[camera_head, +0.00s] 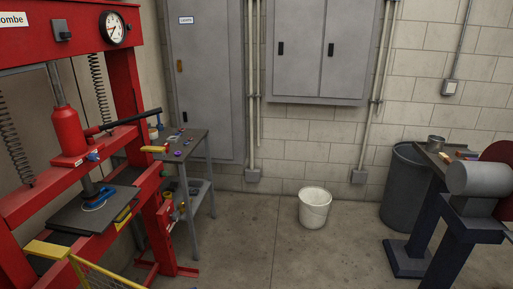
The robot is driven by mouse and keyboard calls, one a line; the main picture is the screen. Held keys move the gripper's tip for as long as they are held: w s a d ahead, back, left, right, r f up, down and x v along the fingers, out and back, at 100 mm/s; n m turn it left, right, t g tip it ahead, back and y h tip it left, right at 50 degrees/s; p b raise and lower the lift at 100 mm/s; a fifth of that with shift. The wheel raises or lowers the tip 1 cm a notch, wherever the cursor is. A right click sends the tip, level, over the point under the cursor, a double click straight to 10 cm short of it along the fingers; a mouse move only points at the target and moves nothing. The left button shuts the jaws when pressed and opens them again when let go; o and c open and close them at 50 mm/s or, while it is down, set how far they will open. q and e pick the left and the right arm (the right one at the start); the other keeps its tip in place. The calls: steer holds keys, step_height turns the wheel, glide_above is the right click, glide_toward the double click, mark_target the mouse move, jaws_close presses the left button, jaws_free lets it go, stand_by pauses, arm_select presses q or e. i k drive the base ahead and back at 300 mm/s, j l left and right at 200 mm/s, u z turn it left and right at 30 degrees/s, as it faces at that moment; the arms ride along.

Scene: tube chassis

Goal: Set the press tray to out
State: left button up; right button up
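The red press (68,130) fills the left side of the head view. A dark flat plate (68,217), which looks like the press tray, lies low in its frame under the ram. A blue ring-like item (98,199) lies on the plate. A yellow marking (124,216) shows near the plate's right edge. I cannot tell how far the plate is slid in or out. Neither of my grippers shows in this view.
A yellow mesh guard (72,255) stands at the press's lower front. A small grey side table (186,143) with small parts is right of the press. A white bucket (314,207) stands on open floor. A grey bin (403,190) and a machine bench (440,210) are at right.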

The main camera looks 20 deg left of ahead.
mark_target(75, 214)
steer(key=j+u, duration=0.1)
steer(key=u, duration=0.75)
steer(key=j+u, duration=0.15)
steer(key=u, duration=0.25)
steer(key=i+l, duration=0.05)
